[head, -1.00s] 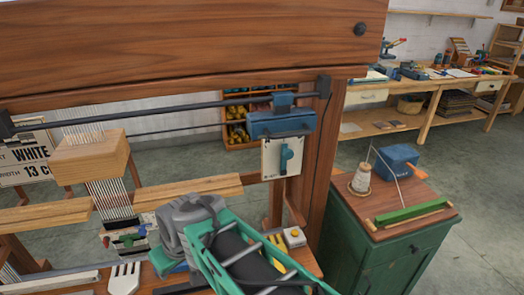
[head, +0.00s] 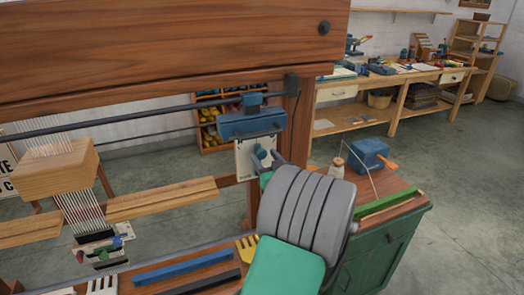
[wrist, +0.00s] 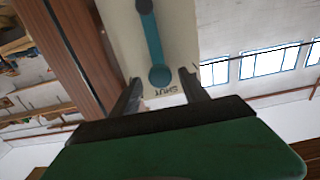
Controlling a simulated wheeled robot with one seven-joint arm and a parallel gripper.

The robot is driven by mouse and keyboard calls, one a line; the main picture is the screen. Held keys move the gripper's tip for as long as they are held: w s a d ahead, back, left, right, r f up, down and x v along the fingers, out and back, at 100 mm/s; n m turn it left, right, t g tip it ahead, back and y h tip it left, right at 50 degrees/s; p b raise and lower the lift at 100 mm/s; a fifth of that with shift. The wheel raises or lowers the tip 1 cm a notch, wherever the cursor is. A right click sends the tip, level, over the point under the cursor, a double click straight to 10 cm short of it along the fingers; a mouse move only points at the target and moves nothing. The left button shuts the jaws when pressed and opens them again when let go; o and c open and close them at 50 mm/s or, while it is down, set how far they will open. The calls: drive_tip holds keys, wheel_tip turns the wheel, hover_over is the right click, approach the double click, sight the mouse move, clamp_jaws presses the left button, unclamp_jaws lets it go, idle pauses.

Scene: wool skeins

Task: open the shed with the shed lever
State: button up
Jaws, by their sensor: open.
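The shed lever (wrist: 153,38) is a teal bar with a round knob (wrist: 160,76), on a cream plate (wrist: 180,30) marked SHUT near the knob. In the head view the plate (head: 242,158) hangs under a blue housing (head: 250,124) on the loom's right side; my gripper hides most of the lever there. My gripper (wrist: 160,80) is open, its two dark fingers pointing at the plate, one on each side of the knob. I see no clear contact with the knob. In the head view my gripper (head: 267,156) is right in front of the plate.
The loom's wooden upright (head: 294,125) stands just right of the plate, and a thick beam (head: 160,40) runs above. A heddle block with threads (head: 55,172) is at the left. A green cabinet (head: 385,245) stands at the right, with open floor beyond.

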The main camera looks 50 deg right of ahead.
drive_tip(key=shift+x, duration=1.3)
drive_tip(key=shift+c, duration=0.4)
clamp_jaws()
